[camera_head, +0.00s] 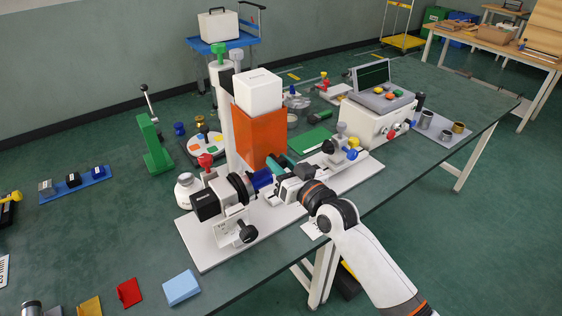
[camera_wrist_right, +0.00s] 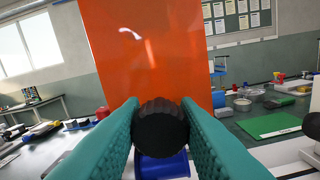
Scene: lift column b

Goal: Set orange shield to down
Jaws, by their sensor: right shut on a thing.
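The orange shield (camera_head: 262,137) is an upright flat orange panel below a white box, behind a lathe-like device on a white base plate. In the right wrist view the orange shield (camera_wrist_right: 146,45) rises straight ahead of the fingers, slightly tilted in the picture. My right gripper (camera_head: 273,163) is at the shield's lower edge in the head view. Its teal fingers are shut on a black round knob (camera_wrist_right: 160,127), in front of the shield's lower part. How the knob joins the shield is hidden. My left gripper is not in view.
A blue cylinder (camera_head: 261,179) sits on the device just below my gripper. The white box (camera_head: 258,92) is above the shield.

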